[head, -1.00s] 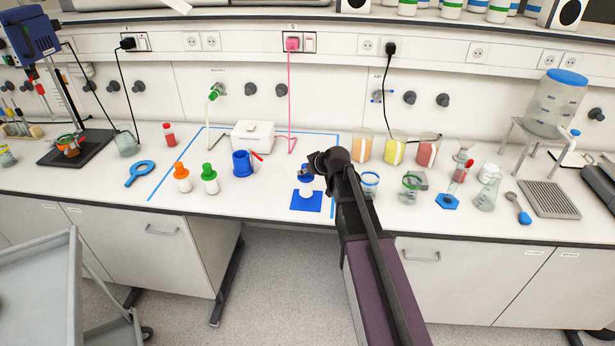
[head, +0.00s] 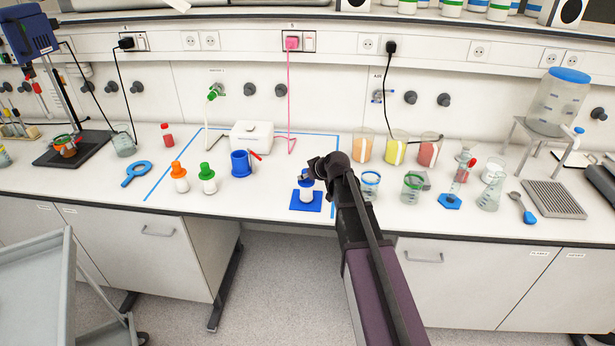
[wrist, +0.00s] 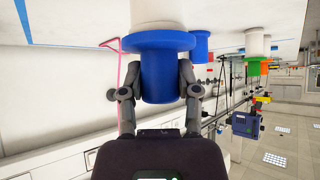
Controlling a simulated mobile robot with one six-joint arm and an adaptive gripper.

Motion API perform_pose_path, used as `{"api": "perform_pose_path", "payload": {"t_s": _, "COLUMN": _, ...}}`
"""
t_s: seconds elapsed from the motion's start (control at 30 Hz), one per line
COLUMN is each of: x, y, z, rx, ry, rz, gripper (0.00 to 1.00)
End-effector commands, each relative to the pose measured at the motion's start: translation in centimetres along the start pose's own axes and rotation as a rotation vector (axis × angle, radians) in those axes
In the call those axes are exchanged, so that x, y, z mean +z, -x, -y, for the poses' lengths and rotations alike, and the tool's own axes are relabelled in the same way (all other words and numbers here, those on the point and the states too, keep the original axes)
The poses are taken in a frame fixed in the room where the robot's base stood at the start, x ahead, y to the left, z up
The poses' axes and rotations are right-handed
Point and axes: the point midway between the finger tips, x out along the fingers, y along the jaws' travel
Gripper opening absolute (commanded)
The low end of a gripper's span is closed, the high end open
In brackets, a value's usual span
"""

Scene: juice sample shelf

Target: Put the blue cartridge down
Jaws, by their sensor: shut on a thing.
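The blue cartridge (head: 306,194) has a white body and a blue flanged cap. In the head view it is upright over the blue square mat (head: 315,206) near the bench's front edge. My gripper (head: 310,176) comes in from the right at its cap. In the wrist view, which is upside down, my gripper (wrist: 157,72) has a finger on each side of the blue cap (wrist: 160,78) and is shut on it. The white body's base is cut off there, so I cannot tell whether it touches the mat.
Orange-capped (head: 179,180) and green-capped (head: 208,182) bottles and a blue cup (head: 241,165) stand to the left. A white box (head: 251,137) is behind. Filled beakers (head: 396,150) and glassware stand close on the right. Bench between cup and mat is clear.

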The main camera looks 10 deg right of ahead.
Motion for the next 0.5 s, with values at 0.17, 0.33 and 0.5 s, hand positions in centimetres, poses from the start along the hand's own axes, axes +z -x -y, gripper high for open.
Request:
{"api": "perform_pose_path", "payload": {"t_s": 0.17, "x": 0.19, "y": -0.18, "z": 0.02, "rx": 0.000, "ry": 0.000, "rz": 0.000, "gripper": 0.00}}
{"api": "perform_pose_path", "payload": {"t_s": 0.33, "x": 0.20, "y": -0.19, "z": 0.02, "rx": 0.000, "ry": 0.000, "rz": 0.000, "gripper": 0.72}}
{"api": "perform_pose_path", "payload": {"t_s": 0.5, "x": 0.20, "y": -0.19, "z": 0.03, "rx": 0.000, "ry": 0.000, "rz": 0.000, "gripper": 0.77}}
